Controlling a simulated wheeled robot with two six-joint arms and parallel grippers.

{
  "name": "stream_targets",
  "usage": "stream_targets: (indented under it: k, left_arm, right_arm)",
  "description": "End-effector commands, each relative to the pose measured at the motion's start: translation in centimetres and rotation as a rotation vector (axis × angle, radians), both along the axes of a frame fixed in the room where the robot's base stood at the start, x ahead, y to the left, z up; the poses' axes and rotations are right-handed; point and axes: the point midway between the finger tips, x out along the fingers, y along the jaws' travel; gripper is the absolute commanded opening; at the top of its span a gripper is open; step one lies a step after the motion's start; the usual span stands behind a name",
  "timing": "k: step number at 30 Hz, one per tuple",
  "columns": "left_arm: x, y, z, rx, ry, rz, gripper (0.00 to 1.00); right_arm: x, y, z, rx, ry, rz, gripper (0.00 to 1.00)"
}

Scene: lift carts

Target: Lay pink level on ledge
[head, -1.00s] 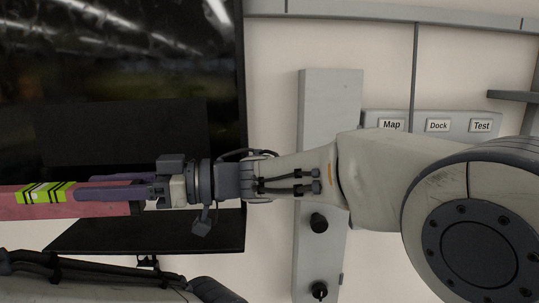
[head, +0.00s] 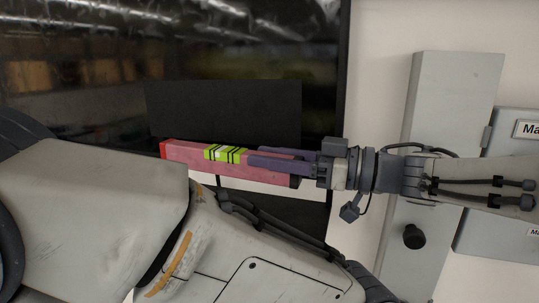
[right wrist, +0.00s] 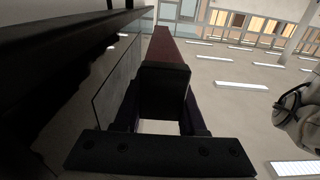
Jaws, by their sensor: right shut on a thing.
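The pink level (head: 190,158) is a long bar with a lime-green vial band in its middle and a dark end cap. My right gripper (head: 262,158) is shut on the level near its capped end and holds it roughly level, pointing left. The right wrist view shows the level (right wrist: 170,48) running away from the jaws, dark end nearest. A black ledge (head: 285,212) shows partly below the level in front of the dark screen; my left arm hides much of it. The gap between level and ledge cannot be told. My left gripper is out of view.
A large dark glossy screen (head: 80,90) with a black panel (head: 225,108) stands behind the level. A grey upright plate (head: 450,110) with a black knob (head: 414,237) is on the wall at right. My left arm fills the lower left, close beneath the level.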

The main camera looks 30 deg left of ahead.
Motion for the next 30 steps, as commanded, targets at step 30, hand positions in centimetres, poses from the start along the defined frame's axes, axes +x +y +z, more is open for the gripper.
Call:
stream_targets:
  k: [30]
  left_arm:
    - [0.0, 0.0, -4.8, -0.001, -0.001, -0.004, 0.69]
  right_arm:
    - [0.0, 0.1, -7.1, 0.002, 0.0, 0.001, 0.0]
